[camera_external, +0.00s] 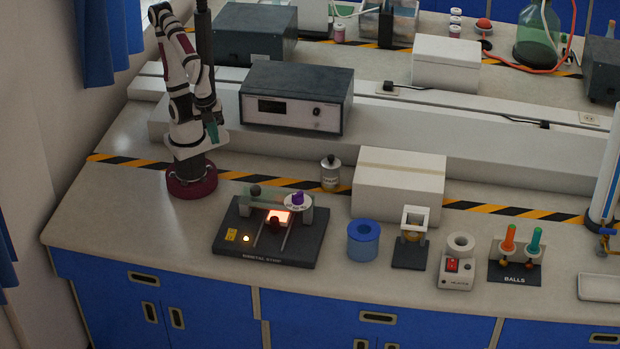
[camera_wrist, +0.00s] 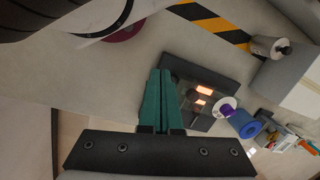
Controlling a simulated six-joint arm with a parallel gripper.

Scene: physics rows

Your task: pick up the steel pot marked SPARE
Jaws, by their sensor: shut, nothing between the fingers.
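A small steel pot with a dark knob on top (camera_external: 330,176) stands upright on the bench, just left of a white box. Its label is too small for me to read with certainty. It also shows in the wrist view (camera_wrist: 264,47), at the upper right beside the striped tape. My gripper (camera_external: 213,138) has teal fingers and hangs near my arm's base, well to the left of the pot and above the bench. In the wrist view my gripper's fingers (camera_wrist: 160,72) lie together, shut and empty. Nothing hides the pot.
The white box (camera_external: 400,185) stands close to the pot's right. A dark orbital stand (camera_external: 225,245) with a glowing patch sits in front. A blue ring-shaped holder (camera_external: 363,241) and small stations stand further right. A grey instrument (camera_external: 296,98) stands behind. The left bench is clear.

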